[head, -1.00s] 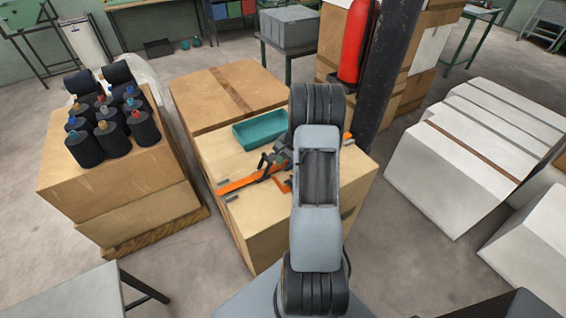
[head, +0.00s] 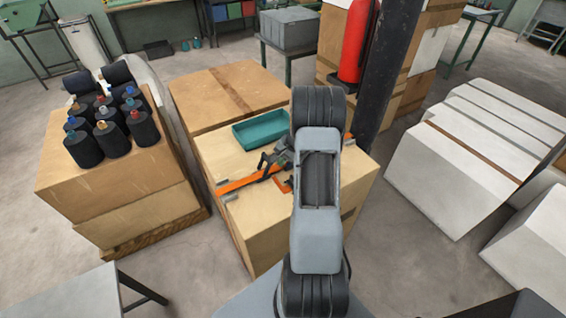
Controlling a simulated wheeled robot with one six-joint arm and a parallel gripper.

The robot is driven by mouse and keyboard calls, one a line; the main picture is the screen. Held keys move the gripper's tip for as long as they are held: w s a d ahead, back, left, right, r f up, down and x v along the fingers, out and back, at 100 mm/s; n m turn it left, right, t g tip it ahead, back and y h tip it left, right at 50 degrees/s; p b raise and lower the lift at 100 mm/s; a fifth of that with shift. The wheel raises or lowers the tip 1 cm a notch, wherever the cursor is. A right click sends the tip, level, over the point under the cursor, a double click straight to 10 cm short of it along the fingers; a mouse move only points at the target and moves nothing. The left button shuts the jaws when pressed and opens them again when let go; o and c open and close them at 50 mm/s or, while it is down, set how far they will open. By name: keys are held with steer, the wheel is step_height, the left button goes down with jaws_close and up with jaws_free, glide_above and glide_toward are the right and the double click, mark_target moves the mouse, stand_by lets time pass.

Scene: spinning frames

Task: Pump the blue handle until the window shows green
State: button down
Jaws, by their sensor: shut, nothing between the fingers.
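I cannot make out a blue handle or a window showing green in the head view. My grey arm (head: 318,235) rises in the middle of the picture and covers part of the cardboard box top (head: 222,150) behind it.
A teal tray (head: 250,136) lies on the same box. Dark bottles with coloured tops (head: 112,140) stand on the left carton stack (head: 120,190). A dark pillar (head: 388,75) and red cylinder (head: 356,40) stand behind right. White blocks (head: 450,180) are right, with floor between.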

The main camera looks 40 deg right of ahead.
steer(key=shift+s+d+f+b, duration=0.1)
steer(key=shift+s+f+b, duration=0.15)
steer(key=shift+f+b, duration=0.2)
steer(key=shift+s+d+f+b, duration=0.1)
steer(key=shift+s+f+b, duration=0.1)
steer(key=shift+f+b, duration=0.15)
stand_by(0.9)
steer(key=shift+w+a+r+p, duration=0.2)
steer(key=shift+w+r+p, duration=0.1)
steer(key=shift+r+p, duration=0.4)
steer(key=shift+w+a+r, duration=0.2)
steer(key=shift+a+r, duration=0.2)
steer(key=shift+r, duration=0.4)
steer(key=shift+r+p, duration=0.1)
steer(key=shift+p, duration=0.2)
steer(key=shift+a+r, duration=0.1)
steer(key=shift+r, duration=0.05)
steer(key=r+p, duration=0.1)
steer(key=a+r, duration=0.1)
steer(key=a+r+p, duration=0.1)
steer(key=r, duration=0.1)
steer(key=shift+w+r+p, duration=0.1)
steer(key=shift+w+p, duration=0.05)
steer(key=shift+p, duration=0.2)
